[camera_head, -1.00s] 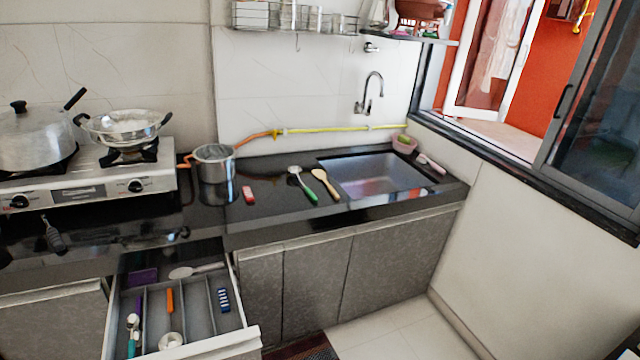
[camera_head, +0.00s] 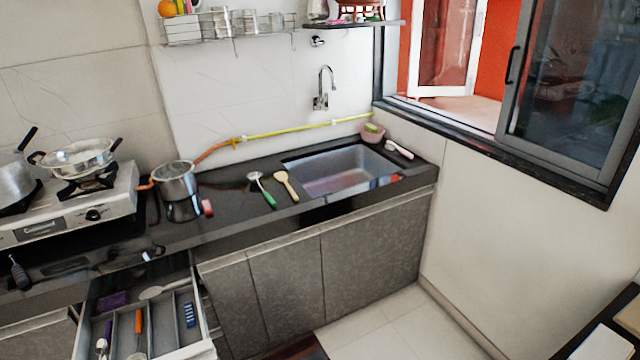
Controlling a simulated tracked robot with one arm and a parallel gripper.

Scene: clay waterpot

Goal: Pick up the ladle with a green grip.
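The ladle with a green grip (camera_head: 268,197) lies on the black counter, left of the sink. Its pale metal head points to the back and its green grip points toward the front edge. A wooden spoon (camera_head: 287,185) lies just to its right, close beside it. My gripper is not in the view.
The counter (camera_head: 232,216) holds a steel pot (camera_head: 175,182), a small red item (camera_head: 207,207) and a stove (camera_head: 70,205). The sink (camera_head: 340,172) is to the right. An open drawer (camera_head: 150,325) with utensils juts out at lower left. Tiled floor (camera_head: 385,318) is clear at right.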

